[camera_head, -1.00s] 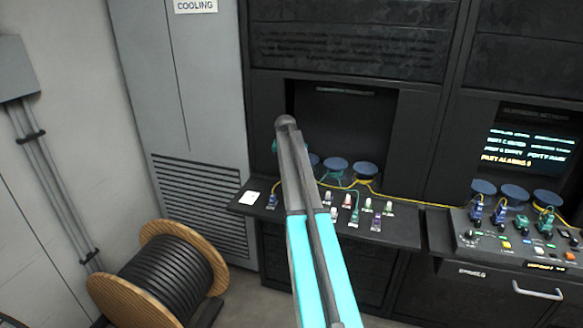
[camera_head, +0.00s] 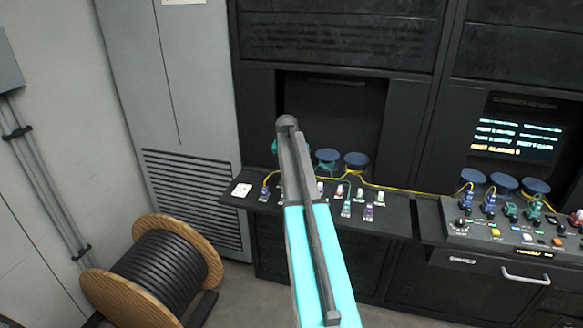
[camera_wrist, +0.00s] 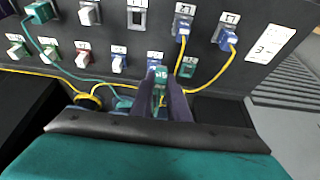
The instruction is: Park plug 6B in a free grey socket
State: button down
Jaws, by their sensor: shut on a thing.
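In the wrist view my gripper (camera_wrist: 161,105) is shut on a teal plug (camera_wrist: 158,76) with a pale label too small to read surely; I take it as plug 6B. The plug is upright between the dark fingers, in front of the panel's near row of sockets. A blue-marked socket is partly hidden behind it, and I cannot tell whether the plug touches it. Another grey socket (camera_wrist: 137,17) in the far row looks empty. In the head view my arm hides the gripper.
Two blue plugs with yellow cables, one of them here (camera_wrist: 228,41), sit in the far row at right. White, red and green plugs fill sockets at left. Yellow and teal cables run close by the fingers. A cable drum (camera_head: 165,262) stands on the floor at left.

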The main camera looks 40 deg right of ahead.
jog(key=shift+s+f, duration=0.55)
jog(key=shift+s, duration=3.05)
jog(key=shift+a+f, duration=0.2)
jog(key=shift+f, duration=2.95)
jog(key=shift+f, duration=0.55)
jog(key=c, duration=1.6)
grip_release()
jog(key=shift+r, duration=0.15)
jog(key=shift+v, duration=5.9)
jog(key=shift+w, duration=0.1)
